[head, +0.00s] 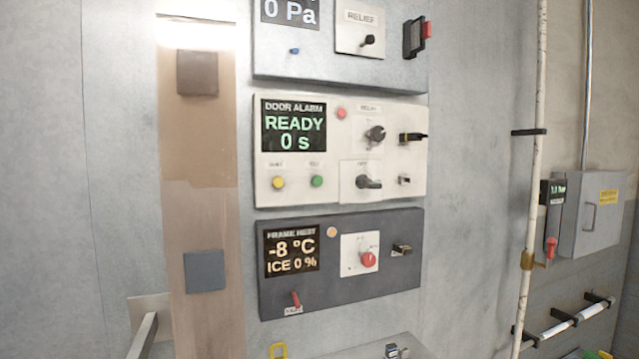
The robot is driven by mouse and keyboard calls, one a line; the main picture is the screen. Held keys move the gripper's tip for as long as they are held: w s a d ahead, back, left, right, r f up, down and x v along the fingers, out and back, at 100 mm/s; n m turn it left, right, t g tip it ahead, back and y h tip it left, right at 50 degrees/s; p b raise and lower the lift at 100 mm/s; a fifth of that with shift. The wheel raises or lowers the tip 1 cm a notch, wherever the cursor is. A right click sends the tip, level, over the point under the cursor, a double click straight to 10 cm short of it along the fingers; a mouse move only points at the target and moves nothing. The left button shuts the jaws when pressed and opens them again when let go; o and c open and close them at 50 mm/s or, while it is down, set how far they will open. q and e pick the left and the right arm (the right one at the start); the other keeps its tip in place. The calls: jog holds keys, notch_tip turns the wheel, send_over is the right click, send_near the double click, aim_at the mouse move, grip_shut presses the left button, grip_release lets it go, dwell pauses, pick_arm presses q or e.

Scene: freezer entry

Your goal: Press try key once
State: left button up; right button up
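The door alarm panel (335,110) is a white box on the wall in the head view. Its display (294,126) reads READY 0 s. Below the display are a yellow button (278,183) and a green button (317,181). Each has a small label above it, too blurred to read surely, so I cannot tell for certain which is the try key. Neither of my grippers is in view, and nothing covers the buttons.
Two black knobs (375,134) and small switches (413,137) sit right of the buttons. A pressure panel (340,68) is above, and a dark frame heat panel (340,290) with a red knob (368,259) below. A metal handle (146,335) juts out at lower left.

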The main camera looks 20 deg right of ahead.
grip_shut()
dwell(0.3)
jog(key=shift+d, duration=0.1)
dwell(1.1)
